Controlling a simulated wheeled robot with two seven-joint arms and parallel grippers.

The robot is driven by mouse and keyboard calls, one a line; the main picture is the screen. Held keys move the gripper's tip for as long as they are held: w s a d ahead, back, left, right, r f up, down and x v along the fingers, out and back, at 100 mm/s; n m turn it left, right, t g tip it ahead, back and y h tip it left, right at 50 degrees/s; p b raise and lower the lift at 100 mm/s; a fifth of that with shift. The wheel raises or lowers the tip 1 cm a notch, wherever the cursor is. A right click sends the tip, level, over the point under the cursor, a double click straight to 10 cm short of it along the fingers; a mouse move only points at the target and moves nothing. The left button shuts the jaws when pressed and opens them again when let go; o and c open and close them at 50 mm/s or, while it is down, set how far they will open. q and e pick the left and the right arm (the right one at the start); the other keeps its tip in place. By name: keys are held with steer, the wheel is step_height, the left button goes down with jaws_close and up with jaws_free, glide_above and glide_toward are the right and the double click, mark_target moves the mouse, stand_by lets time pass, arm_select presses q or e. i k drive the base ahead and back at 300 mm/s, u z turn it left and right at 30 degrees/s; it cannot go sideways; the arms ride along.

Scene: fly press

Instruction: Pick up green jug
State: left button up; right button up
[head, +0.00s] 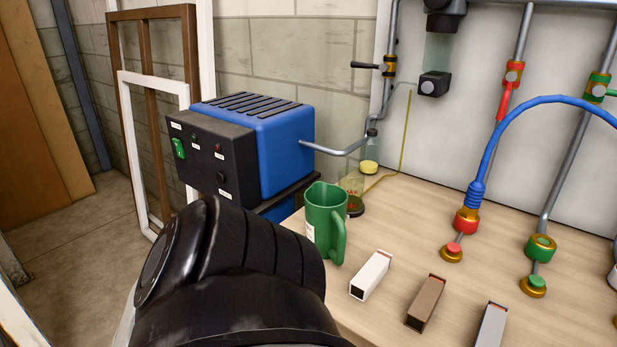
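The green jug (322,212) stands upright on the wooden bench (398,213), near its left end. Its handle faces right and toward me, and a white label shows on its left side. A black arm link of mine fills the lower left of the head view, in front of the jug, and hides the bench edge beside the jug's base. Neither of my grippers can be seen, so I cannot tell where their fingers are relative to the jug.
A blue and black machine (285,150) stands behind and left of the jug. A glass beaker (352,186) is close behind it. White (371,276), brown (426,302) and grey (491,327) blocks lie to its right. Pipes with valves and a blue hose (500,140) rise further right.

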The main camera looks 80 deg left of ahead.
mark_target(325, 203)
steer(key=u, duration=2.15)
